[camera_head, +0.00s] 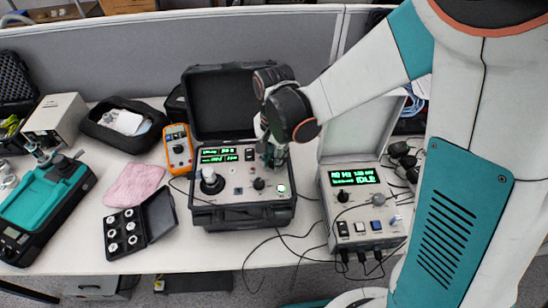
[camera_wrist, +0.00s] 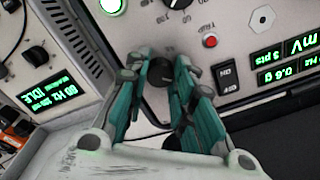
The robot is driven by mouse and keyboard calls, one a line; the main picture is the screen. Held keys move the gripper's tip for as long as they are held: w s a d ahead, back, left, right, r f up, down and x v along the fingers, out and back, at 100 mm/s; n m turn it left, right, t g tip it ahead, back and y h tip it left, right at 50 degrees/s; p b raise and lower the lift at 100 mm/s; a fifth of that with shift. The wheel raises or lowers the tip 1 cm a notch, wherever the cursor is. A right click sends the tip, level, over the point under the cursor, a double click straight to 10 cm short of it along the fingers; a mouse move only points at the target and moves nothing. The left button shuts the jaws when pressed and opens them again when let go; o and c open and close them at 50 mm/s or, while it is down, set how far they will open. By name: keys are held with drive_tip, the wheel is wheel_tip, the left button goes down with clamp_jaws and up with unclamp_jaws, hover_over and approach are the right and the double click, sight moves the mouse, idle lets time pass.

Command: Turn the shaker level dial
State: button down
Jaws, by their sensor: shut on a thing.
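The open black-cased shaker unit (camera_head: 228,209) stands mid-table with a grey panel and a green readout. In the wrist view, a black dial (camera_wrist: 159,70) on this panel sits between the teal fingers of my gripper (camera_wrist: 160,78), which are shut on it. In the head view, my gripper (camera_head: 271,156) covers that dial. A second black knob (camera_head: 258,184) stands free nearer the panel's front edge. I cannot read the dial labels.
A control box (camera_head: 352,198) with a green readout showing IDLE stands to the right, cables in front. The unit's raised lid (camera_head: 222,103) is behind the panel. Left are an orange multimeter (camera_head: 179,149), a pink cloth (camera_head: 134,184) and an open black case (camera_head: 125,232).

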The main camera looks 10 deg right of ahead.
drive_tip(key=m, duration=0.4)
drive_tip(key=shift+m, duration=0.3)
drive_tip(key=m, duration=0.4)
drive_tip(key=shift+m, duration=0.3)
drive_tip(key=c, duration=1.6)
unclamp_jaws()
drive_tip(key=shift+r, duration=0.15)
wheel_tip(320, 180, up, 7)
drive_tip(key=shift+r, duration=0.15)
